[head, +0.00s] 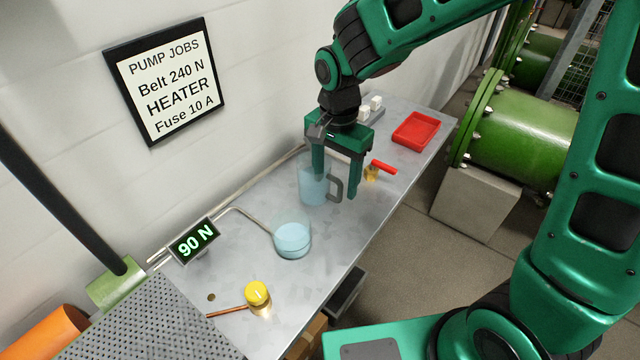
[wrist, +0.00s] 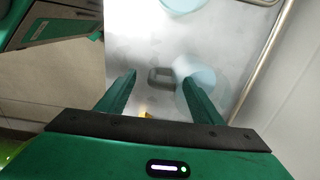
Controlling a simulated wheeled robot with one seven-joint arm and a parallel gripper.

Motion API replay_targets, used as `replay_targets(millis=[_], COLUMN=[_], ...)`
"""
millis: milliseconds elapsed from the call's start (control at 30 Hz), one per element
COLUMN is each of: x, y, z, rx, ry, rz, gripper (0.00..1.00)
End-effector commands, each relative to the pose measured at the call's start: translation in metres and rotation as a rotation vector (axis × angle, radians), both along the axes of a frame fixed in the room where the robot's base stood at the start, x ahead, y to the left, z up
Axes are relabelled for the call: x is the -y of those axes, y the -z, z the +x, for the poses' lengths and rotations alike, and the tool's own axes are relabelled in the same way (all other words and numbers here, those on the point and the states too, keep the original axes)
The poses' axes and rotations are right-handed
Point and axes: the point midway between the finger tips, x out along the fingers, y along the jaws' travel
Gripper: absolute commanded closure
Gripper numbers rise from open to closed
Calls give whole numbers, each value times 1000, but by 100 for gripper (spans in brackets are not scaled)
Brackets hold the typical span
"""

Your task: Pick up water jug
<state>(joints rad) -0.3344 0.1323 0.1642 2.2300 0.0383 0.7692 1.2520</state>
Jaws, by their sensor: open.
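The water jug (head: 312,186) is a clear vessel with light blue water and a dark grey handle (head: 335,188) on its right side. It stands upright on the metal bench. My gripper (head: 335,185) is open and points down over the jug, with one finger in front of the jug body and the other just right of the handle. In the wrist view, the handle (wrist: 160,77) shows between the fingertips of my gripper (wrist: 157,77), and the jug body (wrist: 196,92) is partly hidden by the right finger. I cannot tell whether either finger touches the jug.
A clear bowl of blue water (head: 292,239) stands nearer on the bench (head: 235,262). A yellow-topped brass piece (head: 257,294), a 90 N display (head: 194,241), a red-handled valve (head: 383,167) and a red tray (head: 416,128) are around. The wall runs along the left.

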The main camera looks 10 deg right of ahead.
Motion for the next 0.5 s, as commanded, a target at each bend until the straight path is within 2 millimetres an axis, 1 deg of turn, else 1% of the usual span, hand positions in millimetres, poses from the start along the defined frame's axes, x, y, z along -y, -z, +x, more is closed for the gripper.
replay_targets(millis=[300, 400, 500], x=[-2, -2, -2], y=[40, 48, 51], z=[5, 6, 6], rx=[-4, -2, -1], ry=[-1, -1, -1], rz=[-2, -1, -1], gripper=[40, 40, 40])
